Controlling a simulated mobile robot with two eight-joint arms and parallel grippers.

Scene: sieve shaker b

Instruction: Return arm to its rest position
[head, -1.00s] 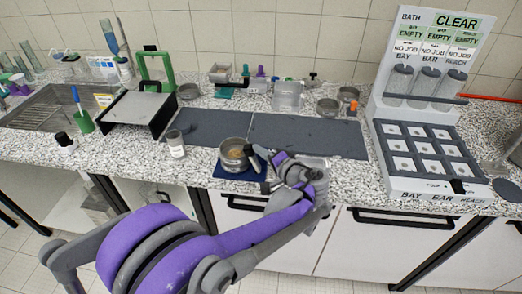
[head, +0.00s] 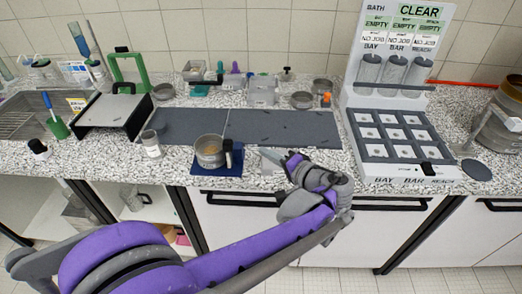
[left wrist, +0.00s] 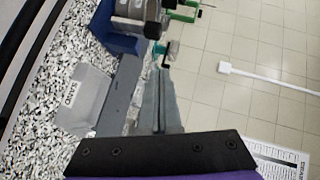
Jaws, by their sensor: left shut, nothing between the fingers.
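The pot (left wrist: 135,12) is partly seen at the top of the left wrist view. My right gripper does not show.
A dark grey mat (head: 285,128) lies behind the gripper. A white rack (head: 408,155) with a tray of several small squares stands to the right. A small jar (head: 151,143) stands left of the pot. Cabinet doors (head: 340,240) are below the worktop edge.

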